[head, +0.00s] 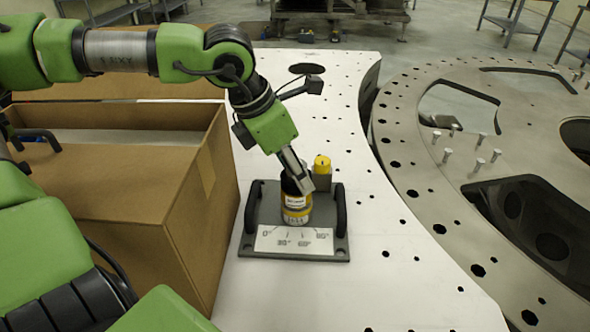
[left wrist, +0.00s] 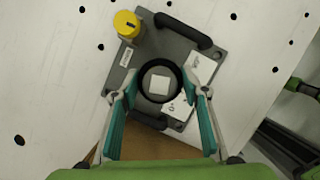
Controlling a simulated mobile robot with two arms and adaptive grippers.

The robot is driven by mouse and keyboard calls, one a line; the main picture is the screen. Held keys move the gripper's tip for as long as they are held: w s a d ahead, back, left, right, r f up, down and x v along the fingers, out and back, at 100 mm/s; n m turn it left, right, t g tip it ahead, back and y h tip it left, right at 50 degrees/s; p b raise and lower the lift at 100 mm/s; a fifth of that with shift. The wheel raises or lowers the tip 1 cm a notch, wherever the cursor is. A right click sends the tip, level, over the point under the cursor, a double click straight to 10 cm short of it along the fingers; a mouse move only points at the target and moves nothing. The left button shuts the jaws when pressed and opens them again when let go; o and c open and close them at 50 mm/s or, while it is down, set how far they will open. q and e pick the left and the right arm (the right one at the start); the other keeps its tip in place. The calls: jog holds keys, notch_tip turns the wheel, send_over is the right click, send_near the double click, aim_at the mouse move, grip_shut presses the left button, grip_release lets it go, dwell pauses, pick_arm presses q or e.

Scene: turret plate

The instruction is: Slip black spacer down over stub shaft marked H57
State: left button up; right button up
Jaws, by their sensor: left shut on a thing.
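In the left wrist view the spacer (left wrist: 160,65) sits between the two fingers of the gripper (left wrist: 160,95). In the left wrist view a white square (left wrist: 159,85) shows through the ring's opening. I cannot tell how far the ring is down around the shaft. The shaft's marking is too small to read. My right gripper is not in view.
A shorter yellow-topped post (head: 322,164) stands just behind the shaft. A cardboard box (head: 190,215) stands at the left. The white perforated plate (head: 400,270) is clear at the front right.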

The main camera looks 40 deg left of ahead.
pick_arm(q)
jog(key=o, duration=1.2)
jog(key=v, duration=1.2)
